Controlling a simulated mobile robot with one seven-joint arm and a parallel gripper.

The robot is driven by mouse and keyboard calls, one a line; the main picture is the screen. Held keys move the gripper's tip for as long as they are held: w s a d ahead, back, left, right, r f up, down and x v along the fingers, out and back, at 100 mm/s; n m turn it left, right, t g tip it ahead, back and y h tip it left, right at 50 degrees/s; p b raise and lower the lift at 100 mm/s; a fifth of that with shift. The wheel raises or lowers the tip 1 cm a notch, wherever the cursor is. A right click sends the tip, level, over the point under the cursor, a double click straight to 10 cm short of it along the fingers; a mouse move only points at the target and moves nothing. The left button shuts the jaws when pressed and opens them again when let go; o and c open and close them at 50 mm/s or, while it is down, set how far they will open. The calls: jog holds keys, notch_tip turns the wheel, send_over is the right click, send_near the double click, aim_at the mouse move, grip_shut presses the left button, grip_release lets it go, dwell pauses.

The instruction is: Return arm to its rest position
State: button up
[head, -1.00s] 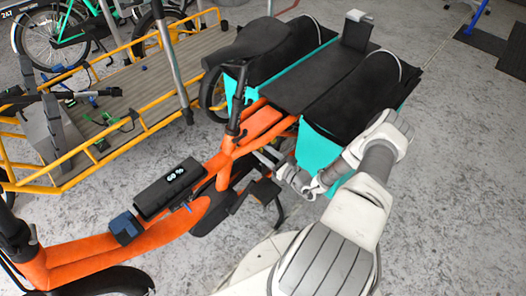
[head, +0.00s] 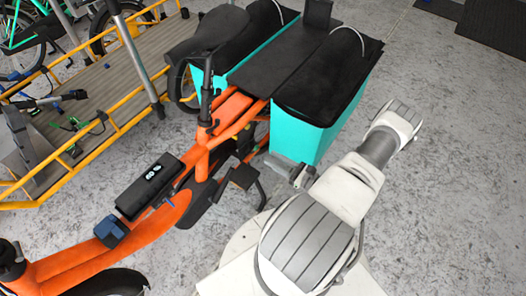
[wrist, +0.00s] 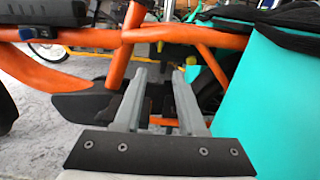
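My arm (head: 310,240) reaches out from the bottom of the head view and bends at a white and grey elbow (head: 395,122) on the right. My gripper (head: 275,160) points left, low beside the orange cargo bike (head: 207,165) and close to the front of the turquoise pannier (head: 318,140). In the wrist view my gripper (wrist: 165,72) has its two grey fingers apart, with nothing between them. The orange frame (wrist: 118,40) shows beyond the fingers, and the turquoise pannier (wrist: 275,95) fills the right side. I cannot tell the exact gap to either.
A wooden platform with a yellow rail (head: 90,148) stands at the left, with tools lying on it. A black battery box (head: 150,185) sits on the orange frame. Dark mats (head: 490,25) lie at the top right. The grey floor (head: 440,200) on the right is clear.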

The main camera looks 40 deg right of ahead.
jog(key=shift+s+d, duration=0.2)
jog(key=shift+s, duration=0.3)
